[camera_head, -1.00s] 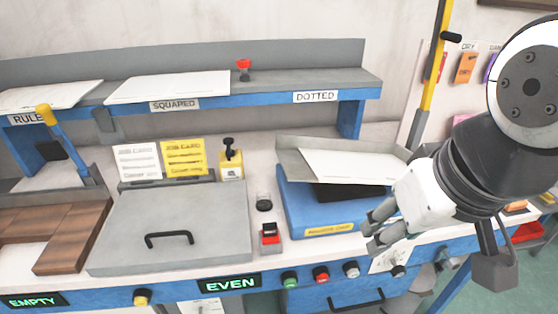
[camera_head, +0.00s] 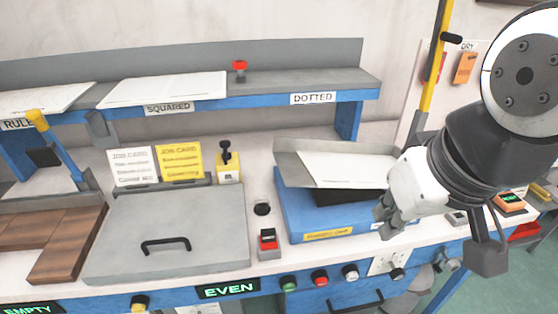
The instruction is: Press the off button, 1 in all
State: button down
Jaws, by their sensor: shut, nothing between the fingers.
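No button in view has a readable "off" label. A red round button (camera_head: 320,277) sits on the blue front rail of the bench, between a green button (camera_head: 288,282) and a white button (camera_head: 350,272). A small box with a red-topped switch (camera_head: 268,241) stands on the bench top behind them. My gripper (camera_head: 384,224) is shut and empty. In the picture it is in front of the right end of the blue box, above and right of the red button, apart from it. My wrist hides part of the bench's right side.
A blue box (camera_head: 300,215) with a tilted grey tray (camera_head: 289,165) stands at the back. A black knob (camera_head: 397,274) is on the rail below my gripper. A yellow pole (camera_head: 436,60) rises behind.

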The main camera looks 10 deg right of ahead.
aim_at(322, 281)
jog(key=j, duration=0.45)
jog(key=k+j, duration=0.15)
jog(key=j, duration=0.35)
jog(key=j+z, duration=0.1)
jog(key=j, duration=0.35)
jog(key=k+j, duration=0.15)
jog(key=j, duration=0.3)
jog(key=k+j, duration=0.1)
jog(key=j, duration=0.35)
jog(key=z, duration=0.05)
